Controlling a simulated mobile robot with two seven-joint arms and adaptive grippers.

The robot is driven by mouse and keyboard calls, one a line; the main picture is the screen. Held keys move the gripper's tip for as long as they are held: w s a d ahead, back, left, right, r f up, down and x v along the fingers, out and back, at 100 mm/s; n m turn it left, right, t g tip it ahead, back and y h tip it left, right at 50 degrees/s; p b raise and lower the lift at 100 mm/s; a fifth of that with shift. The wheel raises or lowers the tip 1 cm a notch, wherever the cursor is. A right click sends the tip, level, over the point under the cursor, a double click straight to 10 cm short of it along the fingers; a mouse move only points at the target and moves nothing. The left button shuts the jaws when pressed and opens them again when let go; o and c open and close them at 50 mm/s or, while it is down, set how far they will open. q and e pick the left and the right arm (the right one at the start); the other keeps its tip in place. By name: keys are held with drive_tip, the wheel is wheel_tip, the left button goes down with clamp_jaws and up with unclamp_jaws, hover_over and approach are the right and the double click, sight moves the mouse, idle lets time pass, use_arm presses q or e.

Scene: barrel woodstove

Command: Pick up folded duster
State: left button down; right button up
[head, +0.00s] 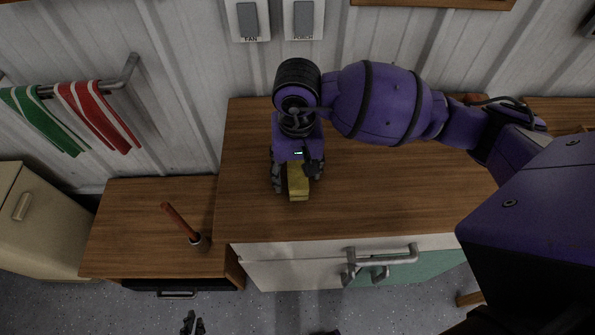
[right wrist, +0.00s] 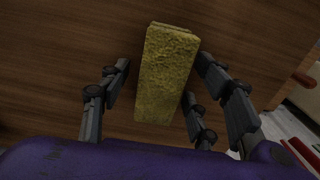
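The folded duster (head: 299,187) is a yellow, rough-textured block lying on the wooden counter top, near its front edge in the head view. In the right wrist view the duster (right wrist: 166,75) stretches away from the palm, between the fingers. My right gripper (head: 297,180) is over the duster, pointing down. Its fingers are open on both sides, with narrow gaps to the duster. The palm hides the duster's back part in the head view. My left gripper (head: 193,323) shows only as small dark fingertips at the bottom edge; its opening is unclear.
The wooden counter top (head: 390,205) is clear around the duster. A lower wooden cabinet (head: 130,225) to the left carries a tool with a reddish handle (head: 180,222). Green (head: 45,118) and red (head: 97,115) striped towels hang on a wall rail. A metal handle (head: 385,257) juts out in front.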

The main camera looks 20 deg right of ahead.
sight(297, 168)
drive_tip(key=c, duration=1)
drive_tip(key=shift+c, duration=0.4)
drive_tip(key=shift+r, duration=0.5)
wheel_tip(297, 168, up, 2)
drive_tip(key=shift+r, duration=0.25)
drive_tip(key=s+r, duration=0.1)
drive_tip(key=s+a+r, duration=0.1)
drive_tip(key=r, duration=0.1)
drive_tip(key=s+a+r, duration=0.1)
drive_tip(key=s+r, duration=0.1)
drive_tip(key=shift+a+r, duration=0.25)
drive_tip(key=s+a+r, duration=0.4)
drive_tip(key=s, duration=0.4)
drive_tip(key=shift+a+b, duration=0.25)
drive_tip(key=shift+b, duration=0.1)
